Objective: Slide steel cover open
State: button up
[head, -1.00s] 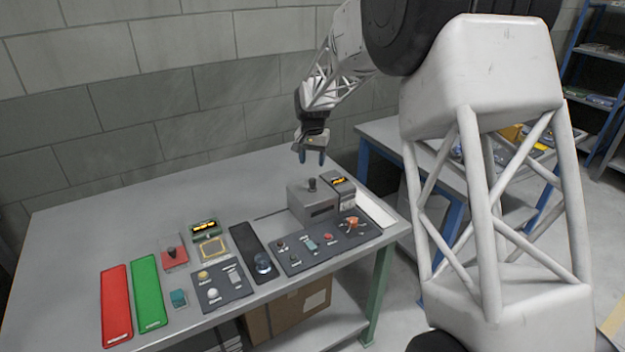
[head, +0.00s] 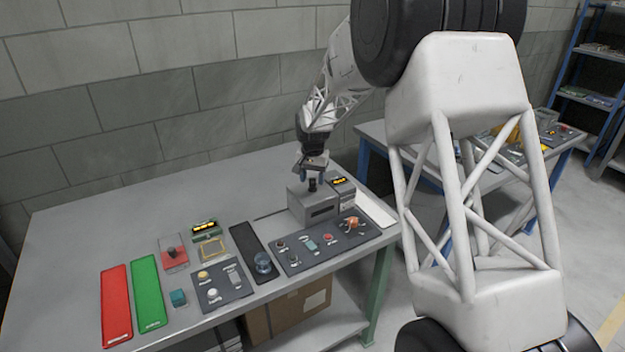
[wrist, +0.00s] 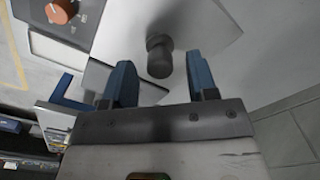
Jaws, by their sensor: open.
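The steel cover (head: 312,206) is a grey box-shaped hood with a dark slot in its front, standing at the right of the workbench. A dark round knob (head: 312,185) rises from its top. My gripper (head: 311,176) is just above the cover, pointing down, with its blue fingers around or close beside the knob. In the wrist view the knob (wrist: 159,56) shows between and slightly beyond the two open blue fingertips (wrist: 160,75), with gaps on both sides. I cannot tell whether a finger touches it.
A dark control panel (head: 325,243) with knobs lies in front. Red (head: 116,305) and green (head: 149,291) plates lie at the left. The back left of the bench (head: 110,215) is clear.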

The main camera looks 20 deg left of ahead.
jog(key=shift+f, duration=0.45)
grip_shut()
jog(key=s+a, duration=0.9)
jog(key=shift+s+a, duration=0.1)
jog(key=shift+a, duration=0.05)
grip_release()
jog(key=shift+r, duration=0.1)
notch_tip(320, 180, up, 8)
dwell(0.9)
dwell(0.4)
